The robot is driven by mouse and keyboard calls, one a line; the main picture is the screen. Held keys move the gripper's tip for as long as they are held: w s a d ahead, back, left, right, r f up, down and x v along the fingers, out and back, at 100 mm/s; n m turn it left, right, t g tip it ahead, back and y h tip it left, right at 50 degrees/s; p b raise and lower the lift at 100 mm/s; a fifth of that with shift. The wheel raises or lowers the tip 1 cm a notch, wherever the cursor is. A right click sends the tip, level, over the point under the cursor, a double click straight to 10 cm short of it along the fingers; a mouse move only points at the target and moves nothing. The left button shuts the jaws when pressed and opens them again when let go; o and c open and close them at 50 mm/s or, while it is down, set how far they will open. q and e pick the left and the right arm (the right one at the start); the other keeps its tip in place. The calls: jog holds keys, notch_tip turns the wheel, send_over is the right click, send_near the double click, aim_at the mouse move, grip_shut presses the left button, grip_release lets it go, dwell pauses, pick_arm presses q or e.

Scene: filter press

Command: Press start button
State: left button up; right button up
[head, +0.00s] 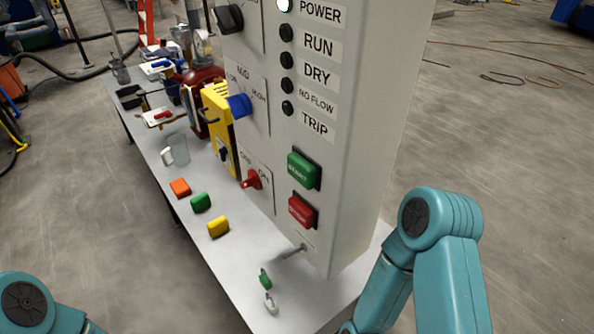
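The green start button (303,169) is on the front face of the grey control panel (355,150), labelled START. The red stop button (301,211) sits just below it. My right arm shows at the lower right, beside the panel's right side, but its gripper is out of view. Only a teal part of my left arm shows at the lower left corner, and its gripper is out of view. Nothing touches the start button.
Indicator lamps run above the buttons; the one beside POWER (284,5) is white. A red rotary switch (251,180) and a blue knob (238,106) stick out left of the buttons. Colored blocks, a clear jug (178,150) and small padlocks stand on the table (238,272).

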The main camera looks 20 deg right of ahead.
grip_shut()
dwell(1.8)
